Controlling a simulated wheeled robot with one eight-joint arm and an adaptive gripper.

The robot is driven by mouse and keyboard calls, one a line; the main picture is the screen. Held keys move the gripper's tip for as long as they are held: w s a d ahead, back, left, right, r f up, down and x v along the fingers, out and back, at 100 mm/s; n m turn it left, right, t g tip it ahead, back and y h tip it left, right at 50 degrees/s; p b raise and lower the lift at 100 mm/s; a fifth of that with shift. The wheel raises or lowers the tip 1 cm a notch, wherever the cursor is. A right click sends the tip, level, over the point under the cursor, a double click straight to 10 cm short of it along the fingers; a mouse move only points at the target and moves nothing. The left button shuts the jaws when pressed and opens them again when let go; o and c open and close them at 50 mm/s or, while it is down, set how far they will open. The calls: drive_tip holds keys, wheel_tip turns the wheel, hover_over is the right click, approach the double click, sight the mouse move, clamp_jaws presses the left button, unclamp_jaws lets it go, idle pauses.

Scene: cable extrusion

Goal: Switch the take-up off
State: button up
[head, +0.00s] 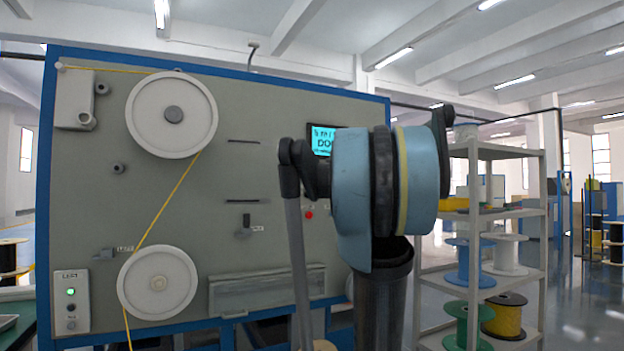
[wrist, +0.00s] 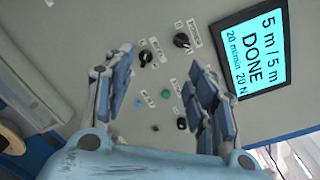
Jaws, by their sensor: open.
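The control panel (wrist: 220,20) fills the wrist view. Its screen (wrist: 254,55) reads 5 m / 5 m, DONE, 20 m/min, 20 N. Two black knobs, a left one (wrist: 145,57) and a right one (wrist: 182,40), sit beside small labels too blurred to read, so I cannot tell which is the take-up's. Below them are a green button (wrist: 166,93), a blue button or lamp (wrist: 137,104) and a dark knob or button (wrist: 181,123). My gripper (wrist: 160,64) is open and empty in front of the panel, its fingers either side of the green button in the picture. In the head view my arm hides it.
The machine's face (head: 240,100) carries an upper wheel (head: 172,114) and lower wheel (head: 157,283) with a yellow cable (head: 170,203). A box with a green lamp (head: 71,292) is at lower left. A shelf rack with spools (head: 505,250) stands right of my arm.

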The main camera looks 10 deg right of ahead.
wheel_tip(320, 180, up, 2)
drive_tip(key=w+d+m+t, duration=0.1)
drive_tip(key=d+m, duration=0.1)
approach(311, 174)
drive_tip(key=shift+h, duration=0.3)
drive_tip(key=x, duration=0.9)
drive_tip(key=shift+w+a+r, duration=0.2)
drive_tip(key=shift+w+a, duration=0.05)
drive_tip(key=shift+w, duration=0.05)
drive_tip(key=shift+c, duration=0.3)
drive_tip(key=c, duration=1)
